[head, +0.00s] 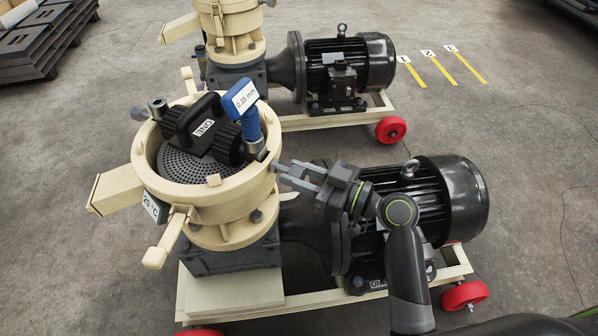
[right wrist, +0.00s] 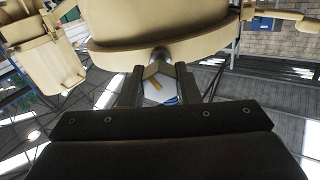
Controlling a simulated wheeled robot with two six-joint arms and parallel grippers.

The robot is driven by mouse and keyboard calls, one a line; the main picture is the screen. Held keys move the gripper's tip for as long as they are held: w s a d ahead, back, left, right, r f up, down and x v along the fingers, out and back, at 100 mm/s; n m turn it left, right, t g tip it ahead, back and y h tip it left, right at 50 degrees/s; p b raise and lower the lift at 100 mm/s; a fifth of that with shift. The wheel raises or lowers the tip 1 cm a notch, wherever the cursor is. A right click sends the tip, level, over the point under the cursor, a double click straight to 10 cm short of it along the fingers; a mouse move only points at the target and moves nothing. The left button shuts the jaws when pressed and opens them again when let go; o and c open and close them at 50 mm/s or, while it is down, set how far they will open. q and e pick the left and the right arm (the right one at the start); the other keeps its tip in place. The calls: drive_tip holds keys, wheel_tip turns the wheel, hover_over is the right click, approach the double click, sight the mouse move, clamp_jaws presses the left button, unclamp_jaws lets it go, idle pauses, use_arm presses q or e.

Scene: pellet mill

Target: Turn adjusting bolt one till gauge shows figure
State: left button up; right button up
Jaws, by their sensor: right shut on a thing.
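The near pellet mill (head: 225,200) has a cream drum with a black roller assembly (head: 185,125) marked ONE over its perforated die. A blue gauge (head: 250,122) stands in the drum, and its white display (head: 245,96) reads 0.35 mm. My right gripper (head: 284,174) is at the right side of the drum rim, shut on a bolt there. In the right wrist view the bolt's six-sided head (right wrist: 158,82) sits between the two fingers, below the cream drum. Another bolt (head: 158,108) sticks out at the rim's left. My left gripper is out of view.
A black motor (head: 455,200) is behind my right forearm on a cream frame with red wheels (head: 464,295). A second mill (head: 232,45) with its motor (head: 348,70) stands behind. Yellow numbered floor strips (head: 438,72) lie at the back right. Open floor is on the right.

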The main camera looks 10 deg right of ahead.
drive_tip(key=shift+r+m+p, duration=0.1)
drive_tip(key=shift+m+p, duration=0.4)
drive_tip(key=shift+m, duration=0.7)
drive_tip(key=shift+m+p, duration=0.55)
drive_tip(key=shift+m, duration=0.65)
drive_tip(key=shift+m+p, duration=0.45)
drive_tip(key=shift+m, duration=0.35)
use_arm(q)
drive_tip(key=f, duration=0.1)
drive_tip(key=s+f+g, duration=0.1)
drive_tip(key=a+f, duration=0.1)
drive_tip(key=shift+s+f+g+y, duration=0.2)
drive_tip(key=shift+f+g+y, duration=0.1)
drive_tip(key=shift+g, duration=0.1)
use_arm(e)
drive_tip(key=shift+m, duration=0.4)
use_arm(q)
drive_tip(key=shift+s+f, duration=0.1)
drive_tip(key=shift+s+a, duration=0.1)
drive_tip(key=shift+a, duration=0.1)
use_arm(e)
drive_tip(key=o, duration=1)
drive_tip(key=shift+d, duration=0.15)
